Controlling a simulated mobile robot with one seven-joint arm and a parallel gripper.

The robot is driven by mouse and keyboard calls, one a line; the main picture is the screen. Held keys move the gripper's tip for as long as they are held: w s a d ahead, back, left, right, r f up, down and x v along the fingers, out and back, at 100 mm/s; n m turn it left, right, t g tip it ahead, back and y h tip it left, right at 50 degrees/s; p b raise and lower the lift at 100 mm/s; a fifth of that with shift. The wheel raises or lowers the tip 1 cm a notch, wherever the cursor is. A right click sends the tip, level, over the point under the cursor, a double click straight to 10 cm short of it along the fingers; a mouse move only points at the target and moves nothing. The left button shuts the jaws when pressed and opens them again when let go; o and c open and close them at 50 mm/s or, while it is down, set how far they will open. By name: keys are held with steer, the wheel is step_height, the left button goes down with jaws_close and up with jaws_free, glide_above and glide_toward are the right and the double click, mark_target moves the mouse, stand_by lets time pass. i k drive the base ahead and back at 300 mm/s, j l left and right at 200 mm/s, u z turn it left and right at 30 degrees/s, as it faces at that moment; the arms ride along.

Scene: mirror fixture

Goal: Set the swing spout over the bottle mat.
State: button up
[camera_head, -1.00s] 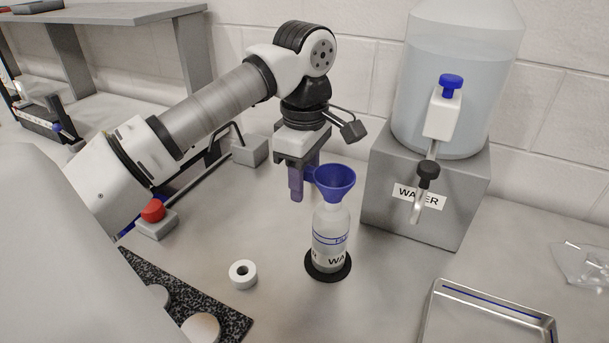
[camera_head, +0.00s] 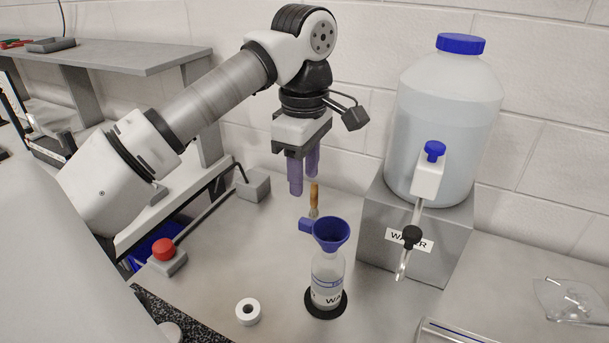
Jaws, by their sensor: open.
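The swing spout (camera_head: 402,265) is a thin metal tube with a black knob (camera_head: 412,236), below the white tap (camera_head: 429,175) of a large water jug (camera_head: 445,125). It hangs in front of the jug's grey stand and points down, to the right of the bottle. The black round bottle mat (camera_head: 341,306) lies on the bench. A clear bottle (camera_head: 327,278) with a blue funnel (camera_head: 331,231) in its top stands upright on it. My gripper (camera_head: 304,178) is open and empty, with purple fingers pointing down, above and behind the funnel, left of the spout.
A brush with a wooden handle (camera_head: 314,196) stands behind the funnel. A white ring (camera_head: 248,311), a red button (camera_head: 164,249) and a grey block (camera_head: 254,186) are on the left.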

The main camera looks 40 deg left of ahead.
mark_target(412, 234)
steer(key=k, duration=1)
